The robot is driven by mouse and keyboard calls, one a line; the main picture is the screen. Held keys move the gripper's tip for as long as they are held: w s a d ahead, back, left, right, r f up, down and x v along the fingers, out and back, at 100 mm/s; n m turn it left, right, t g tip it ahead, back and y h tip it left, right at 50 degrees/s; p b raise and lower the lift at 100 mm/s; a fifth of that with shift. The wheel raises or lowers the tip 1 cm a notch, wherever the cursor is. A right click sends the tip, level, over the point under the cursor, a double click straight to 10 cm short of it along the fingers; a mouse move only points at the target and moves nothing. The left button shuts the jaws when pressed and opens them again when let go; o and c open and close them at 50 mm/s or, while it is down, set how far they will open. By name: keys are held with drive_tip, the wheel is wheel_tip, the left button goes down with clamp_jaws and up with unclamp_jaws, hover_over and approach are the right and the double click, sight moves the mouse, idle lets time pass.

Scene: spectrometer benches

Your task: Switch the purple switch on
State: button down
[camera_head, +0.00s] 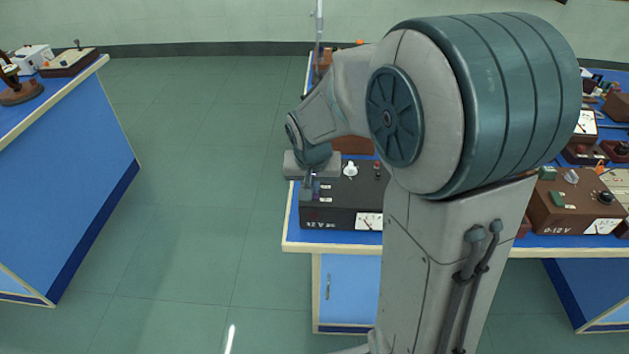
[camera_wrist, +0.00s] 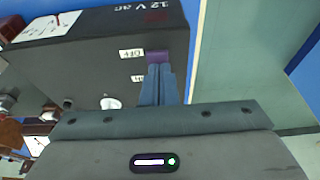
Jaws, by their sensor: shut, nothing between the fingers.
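The purple switch (camera_wrist: 157,57) shows in the wrist view on top of a dark power box (camera_wrist: 95,50) marked 12 V ac. An OFF label (camera_wrist: 131,54) lies beside the switch, and a second label, partly hidden, lies nearer my gripper. My gripper (camera_wrist: 158,68) is shut and empty, its blue fingertips right at the near side of the switch. They overlap it in view, so I cannot tell whether they touch. In the head view the box (camera_head: 335,216) stands at the bench's left end, with my gripper (camera_head: 308,188) pointing down over its left side.
The box carries a white knob (camera_head: 350,170) and a meter (camera_head: 369,221). Another blue bench (camera_head: 62,200) is at the left, with open floor (camera_head: 205,180) between. My arm hides the bench's middle.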

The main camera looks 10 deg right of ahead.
drive_tip(key=shift+r, duration=0.3)
drive_tip(key=p+v, duration=0.2)
drive_tip(key=v, duration=1.1)
drive_tip(key=shift+s, duration=0.25)
drive_tip(key=shift+r+p, duration=0.15)
drive_tip(key=shift+p, duration=0.15)
